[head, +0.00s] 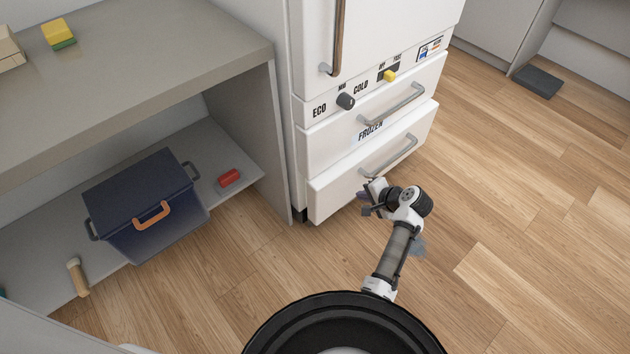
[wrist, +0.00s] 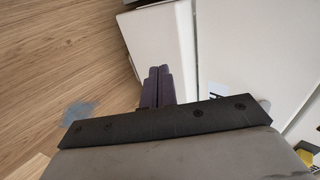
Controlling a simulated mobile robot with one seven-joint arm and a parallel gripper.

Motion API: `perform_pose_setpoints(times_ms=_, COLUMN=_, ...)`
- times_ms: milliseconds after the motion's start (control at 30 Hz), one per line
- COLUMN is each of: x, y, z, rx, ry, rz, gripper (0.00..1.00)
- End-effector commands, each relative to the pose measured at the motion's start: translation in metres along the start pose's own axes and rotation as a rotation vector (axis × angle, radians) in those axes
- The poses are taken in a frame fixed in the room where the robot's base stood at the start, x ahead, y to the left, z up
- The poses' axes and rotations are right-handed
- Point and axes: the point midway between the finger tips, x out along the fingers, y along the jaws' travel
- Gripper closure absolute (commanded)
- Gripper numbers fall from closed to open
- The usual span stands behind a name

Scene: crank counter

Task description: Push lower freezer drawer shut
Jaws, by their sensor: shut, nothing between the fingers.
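The lower freezer drawer (head: 335,194) is the bottom white front of the fridge, with a grey bar handle (head: 388,158). In the head view it stands a little forward of the drawer front above it. My gripper (head: 367,198) is at the lower part of this front, below the handle. In the wrist view my gripper's dark fingers (wrist: 157,86) are together and empty, in front of the white drawer front (wrist: 145,40). I cannot tell whether the fingertips touch it.
The upper drawer (head: 350,128) with its label is above. To the left, an open counter shelf holds a dark blue bin (head: 135,195) and a red block (head: 229,178). The wooden floor (head: 510,230) at right is open, apart from a blue-grey patch beside my arm.

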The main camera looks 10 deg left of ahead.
Motion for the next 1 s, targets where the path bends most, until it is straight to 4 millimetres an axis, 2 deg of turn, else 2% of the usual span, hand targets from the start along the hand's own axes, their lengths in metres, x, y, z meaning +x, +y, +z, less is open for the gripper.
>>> perform_pose_setpoints(times_ms=133, x=-0.006, y=0.004, z=0.001, rx=0.013, ry=-0.001, rz=-0.016, gripper=1.0)
perform_pose_setpoints(times_ms=267, x=0.002, y=0.005, z=0.002, rx=0.013, ry=-0.003, rz=-0.016, gripper=1.0)
perform_pose_setpoints(times_ms=900, x=0.095, y=0.003, z=0.001, rx=0.012, ry=-0.003, rz=-0.015, gripper=1.0)
perform_pose_setpoints(times_ms=1000, x=0.105, y=-0.009, z=0.001, rx=0.01, ry=-0.003, rz=-0.016, gripper=1.0)
